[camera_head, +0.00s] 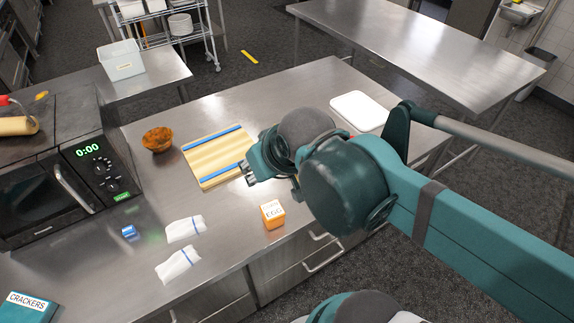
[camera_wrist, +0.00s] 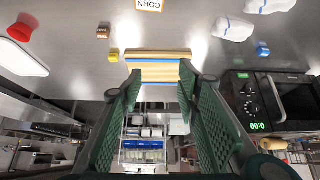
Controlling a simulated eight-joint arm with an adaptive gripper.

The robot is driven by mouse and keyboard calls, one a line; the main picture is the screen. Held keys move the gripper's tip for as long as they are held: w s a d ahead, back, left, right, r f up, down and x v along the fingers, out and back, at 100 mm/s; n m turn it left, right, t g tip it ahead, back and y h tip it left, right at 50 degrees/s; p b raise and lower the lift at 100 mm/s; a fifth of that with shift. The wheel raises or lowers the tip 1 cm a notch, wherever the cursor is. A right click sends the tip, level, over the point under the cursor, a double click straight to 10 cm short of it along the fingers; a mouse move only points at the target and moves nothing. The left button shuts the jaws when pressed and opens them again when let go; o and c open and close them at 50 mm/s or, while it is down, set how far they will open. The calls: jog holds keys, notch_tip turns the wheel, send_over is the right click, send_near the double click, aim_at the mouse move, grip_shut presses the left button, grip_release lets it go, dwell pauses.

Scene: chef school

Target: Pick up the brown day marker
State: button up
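The brown day marker (camera_wrist: 103,31) appears to be the small brown block with pale marking on the steel counter, upper left in the wrist view. A small yellow block (camera_wrist: 114,55) sits close to it. In the head view my arm hides that part of the counter, and I cannot see the brown block there. My gripper (camera_wrist: 160,72) is open, with its two green fingers apart and nothing held between them. In the head view my gripper (camera_head: 247,174) is above the right edge of the cutting board, apart from the brown block.
The wooden cutting board (camera_head: 210,158) has blue strips. A labelled box (camera_head: 272,214), two white packets (camera_head: 178,264), a blue block (camera_head: 129,231) and an orange-brown bowl (camera_head: 158,139) stand around it. A microwave (camera_head: 70,180) is left; a white tray (camera_head: 358,110) is right.

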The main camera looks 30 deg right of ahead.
jog(key=w+d+f+n+g+h+p, duration=0.3)
jog(key=w+d+f+n+g, duration=0.4)
jog(key=w+d+f+n, duration=0.7)
jog(key=shift+w+d+f+n+h, duration=0.3)
jog(key=shift+d+f+n+h, duration=0.4)
jog(key=shift+d+f+n, duration=0.85)
jog(key=shift+a+r+n, duration=0.25)
jog(key=shift+a, duration=0.05)
jog(key=shift+x, duration=1.25)
jog(key=shift+s+x, duration=0.15)
jog(key=shift+x, duration=1.15)
jog(key=shift+s+x, duration=0.1)
jog(key=shift+x, duration=1.15)
